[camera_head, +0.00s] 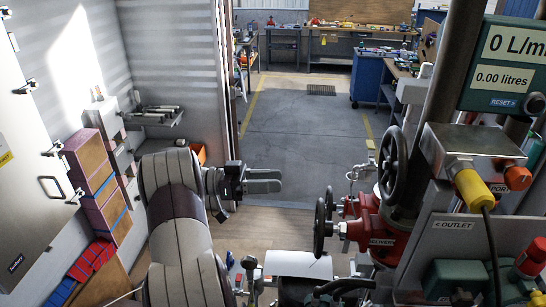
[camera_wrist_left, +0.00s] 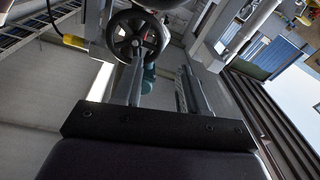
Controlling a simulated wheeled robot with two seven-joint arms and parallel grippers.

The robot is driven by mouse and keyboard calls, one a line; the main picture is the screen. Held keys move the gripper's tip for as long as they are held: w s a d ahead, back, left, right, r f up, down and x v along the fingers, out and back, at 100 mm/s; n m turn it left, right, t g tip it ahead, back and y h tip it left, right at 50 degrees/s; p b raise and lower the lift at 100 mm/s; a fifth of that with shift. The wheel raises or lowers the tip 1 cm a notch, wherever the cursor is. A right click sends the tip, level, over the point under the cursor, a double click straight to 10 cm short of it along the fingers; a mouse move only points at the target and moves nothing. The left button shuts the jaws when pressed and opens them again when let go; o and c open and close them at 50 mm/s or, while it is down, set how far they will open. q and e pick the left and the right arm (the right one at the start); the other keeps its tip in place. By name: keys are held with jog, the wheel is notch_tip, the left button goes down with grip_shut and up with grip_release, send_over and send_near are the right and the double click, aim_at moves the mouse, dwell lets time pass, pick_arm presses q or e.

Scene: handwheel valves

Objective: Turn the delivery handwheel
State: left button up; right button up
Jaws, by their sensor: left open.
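A red valve body (camera_head: 388,238) bears a label that seems to read DELIVERY. A small dark handwheel (camera_head: 319,228) stands on its left side, rim nearly edge-on. A second small handwheel (camera_head: 329,203) sits just behind it, and a larger dark handwheel (camera_head: 393,165) stands above. My left gripper (camera_head: 279,181) is open and empty, left of the handwheels and apart from them. In the left wrist view, a spoked handwheel (camera_wrist_left: 153,37) lies beyond my left gripper (camera_wrist_left: 160,72), partly behind one finger; I cannot tell which wheel it is. My right gripper is out of view.
A flow display (camera_head: 505,68) reads 0 L/min and 0.00 litres. A grey box with a yellow connector (camera_head: 474,190) and an OUTLET plate (camera_head: 455,225) stand at the right. The floor (camera_head: 300,130) beyond my gripper is clear.

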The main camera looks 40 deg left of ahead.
pick_arm(q)
jog(key=s+d+f+m+g+b, duration=0.1)
jog(key=d+f+b, duration=0.9)
jog(key=b, duration=1.6)
jog(key=s+d+m, duration=0.1)
jog(key=s+d, duration=0.1)
jog(key=shift+s+d+g+h+b, duration=0.2)
jog(key=shift+d+g+h+b, duration=0.1)
jog(key=shift+d+b, duration=0.1)
dwell(0.6)
